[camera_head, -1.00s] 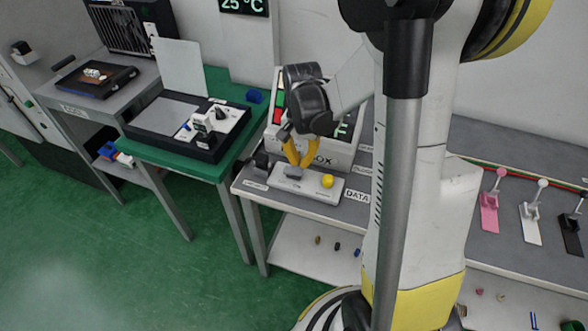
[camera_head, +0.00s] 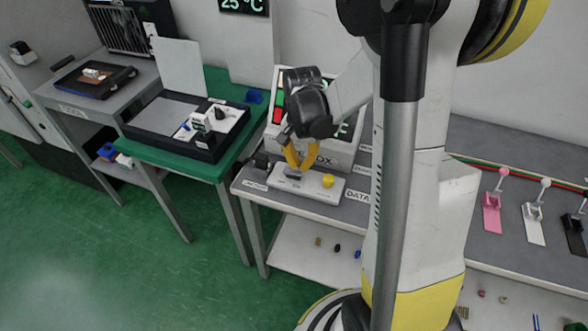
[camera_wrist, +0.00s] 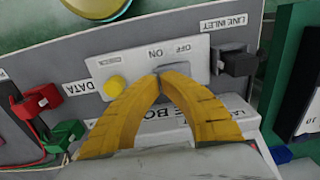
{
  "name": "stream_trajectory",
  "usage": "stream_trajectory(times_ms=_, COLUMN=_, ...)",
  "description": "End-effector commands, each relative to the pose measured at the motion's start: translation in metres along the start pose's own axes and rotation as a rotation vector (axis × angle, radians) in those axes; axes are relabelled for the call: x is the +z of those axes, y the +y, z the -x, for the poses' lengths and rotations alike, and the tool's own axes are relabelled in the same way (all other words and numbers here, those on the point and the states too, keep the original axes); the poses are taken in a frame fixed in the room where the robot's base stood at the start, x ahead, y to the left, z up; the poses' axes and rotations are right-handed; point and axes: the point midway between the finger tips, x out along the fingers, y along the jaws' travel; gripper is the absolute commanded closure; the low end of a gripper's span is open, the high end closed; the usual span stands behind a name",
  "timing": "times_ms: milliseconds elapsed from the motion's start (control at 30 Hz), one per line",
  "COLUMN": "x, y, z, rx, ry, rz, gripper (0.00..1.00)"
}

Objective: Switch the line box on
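The line box (camera_head: 338,150) is a pale box on the grey bench, with a light switch plate (camera_head: 325,187) in front of it. The plate carries ON and OFF marks in the wrist view (camera_wrist: 137,67). A small grey switch lever (camera_head: 293,175) sits toward the plate's left end. In the wrist view the lever (camera_wrist: 168,73) is partly hidden behind my fingertips, near the OFF mark. My gripper (camera_head: 300,166) is over the plate with its yellow fingertips together, also in the wrist view (camera_wrist: 160,73). The tips are at the lever; contact is unclear.
A yellow knob (camera_head: 328,181) stands on the plate's right part. A black LINE INLET connector (camera_wrist: 237,61) is beside the plate. Red (camera_wrist: 36,101) and green (camera_wrist: 63,135) connectors are near the DATA label. Pink, white and black levers stand further right on the bench.

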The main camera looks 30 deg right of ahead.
Motion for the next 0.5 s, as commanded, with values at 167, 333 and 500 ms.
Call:
stream_trajectory(times_ms=167, x=0.0, y=0.0, z=-0.0034, rx=0.0, ry=0.0, rz=0.0, gripper=1.0)
stream_trajectory(times_ms=333, x=0.0, y=0.0, z=-0.0059, rx=0.0, ry=0.0, rz=0.0, gripper=1.0)
stream_trajectory(times_ms=500, x=0.0, y=0.0, z=-0.0085, rx=0.0, ry=0.0, rz=0.0, gripper=1.0)
